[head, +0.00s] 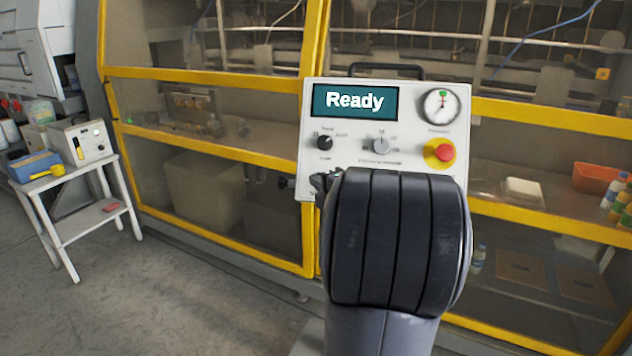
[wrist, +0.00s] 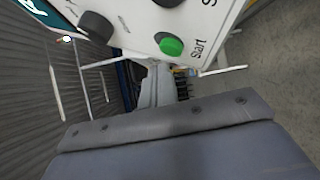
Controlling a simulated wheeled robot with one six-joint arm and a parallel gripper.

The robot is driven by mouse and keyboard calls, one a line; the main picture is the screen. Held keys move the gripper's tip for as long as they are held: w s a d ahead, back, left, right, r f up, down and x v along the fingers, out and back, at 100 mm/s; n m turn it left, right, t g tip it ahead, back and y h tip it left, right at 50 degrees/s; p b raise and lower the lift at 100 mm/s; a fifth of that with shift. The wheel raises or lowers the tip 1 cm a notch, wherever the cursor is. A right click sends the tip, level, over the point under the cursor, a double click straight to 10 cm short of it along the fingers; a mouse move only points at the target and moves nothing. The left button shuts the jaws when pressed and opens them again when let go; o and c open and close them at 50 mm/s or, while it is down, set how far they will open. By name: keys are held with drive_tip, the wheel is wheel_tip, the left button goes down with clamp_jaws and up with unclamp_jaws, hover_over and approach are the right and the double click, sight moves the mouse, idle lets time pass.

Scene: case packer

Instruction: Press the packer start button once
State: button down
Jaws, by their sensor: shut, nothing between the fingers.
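The packer's white control panel (head: 408,100) stands ahead in the head view, its display (head: 354,101) reading "Ready". The start button (wrist: 172,46) shows in the wrist view as a green round button beside the word "Start". In the head view my arm hides it. My gripper (wrist: 165,122) shows as a grey edge with bolts across the lower wrist view. It is shut and empty, and it appears apart from the green button, which lies beyond its edge. In the head view the gripper is mostly hidden behind my arm, at the panel's lower part.
The panel also bears a red stop button (head: 439,152) on yellow, a black knob (head: 325,142), a grey knob (head: 381,145) and a gauge (head: 440,106). Yellow-framed guarding (head: 210,149) stands behind. A white side table (head: 85,222) stands at left, with clear floor before the guarding.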

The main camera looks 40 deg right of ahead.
drive_tip(key=shift+f, duration=0.1)
drive_tip(key=shift+w+d+f, duration=0.1)
drive_tip(key=shift+w+d, duration=0.15)
drive_tip(key=shift+d, duration=0.05)
drive_tip(key=shift+w+d+f+b, duration=0.2)
drive_tip(key=shift+d+b, duration=0.05)
drive_tip(key=shift+b, duration=0.25)
idle(0.5)
drive_tip(key=shift+s+a+r, duration=0.1)
drive_tip(key=shift+a, duration=0.05)
drive_tip(key=shift+s+a+r, duration=0.25)
drive_tip(key=shift+s+a, duration=0.1)
idle(0.3)
drive_tip(key=shift+a+r, duration=0.1)
drive_tip(key=s+a+r, duration=0.1)
drive_tip(key=s+a+r+p, duration=0.1)
drive_tip(key=s+a, duration=0.1)
drive_tip(key=shift+r, duration=0.15)
idle(0.4)
drive_tip(key=shift+w, duration=0.1)
idle(0.4)
